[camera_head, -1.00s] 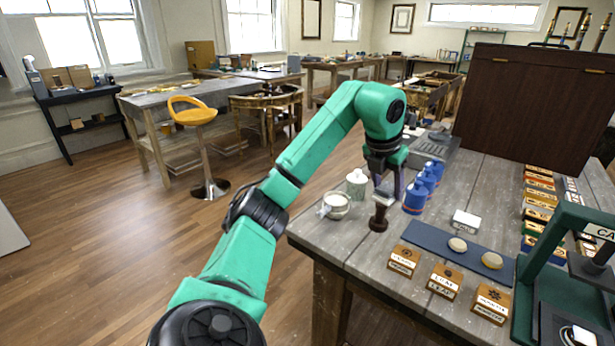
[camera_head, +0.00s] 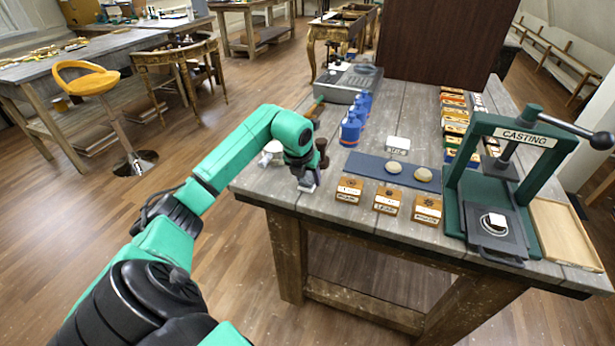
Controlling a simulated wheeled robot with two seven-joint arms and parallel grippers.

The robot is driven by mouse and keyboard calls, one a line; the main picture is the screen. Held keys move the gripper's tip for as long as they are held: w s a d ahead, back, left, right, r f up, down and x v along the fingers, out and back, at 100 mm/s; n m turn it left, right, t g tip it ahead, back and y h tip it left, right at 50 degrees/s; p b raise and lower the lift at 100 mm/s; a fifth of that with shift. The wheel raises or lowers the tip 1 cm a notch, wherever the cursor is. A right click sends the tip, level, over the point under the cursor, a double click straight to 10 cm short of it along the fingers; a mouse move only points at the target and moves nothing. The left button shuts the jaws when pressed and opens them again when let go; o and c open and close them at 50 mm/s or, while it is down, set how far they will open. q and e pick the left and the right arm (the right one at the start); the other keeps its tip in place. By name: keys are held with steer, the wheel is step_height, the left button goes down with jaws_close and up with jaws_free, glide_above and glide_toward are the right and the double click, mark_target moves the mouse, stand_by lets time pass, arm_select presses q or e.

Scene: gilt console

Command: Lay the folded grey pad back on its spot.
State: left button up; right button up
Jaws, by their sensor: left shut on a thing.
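My left gripper (camera_head: 307,184) points down at the near left corner of the grey wooden table. Its fingers are shut on a small pale grey piece, which I take for the folded grey pad; the fingers hide most of it. I cannot tell whether it touches the tabletop. No other grey pad shows clearly, and its spot is not plainly marked. My right gripper is out of view.
A dark brown stamp (camera_head: 322,153) stands just behind my gripper, with blue bottles (camera_head: 351,131) beyond. To the right are a blue mat (camera_head: 365,164) with two pale discs, wooden label blocks (camera_head: 387,200) and a green press (camera_head: 455,190). A white cup (camera_head: 274,147) is left.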

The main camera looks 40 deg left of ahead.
arm_select(q)
steer(key=shift+f, duration=0.35)
steer(key=shift+a+f, duration=0.15)
steer(key=o, duration=1)
steer(key=shift+c, duration=0.2)
steer(key=shift+o, duration=1.2)
steer(key=shift+r, duration=0.3)
steer(key=b+v, duration=0.2)
steer(key=v, duration=0.9)
steer(key=shift+s+r, duration=0.2)
steer(key=shift+r, duration=0.15)
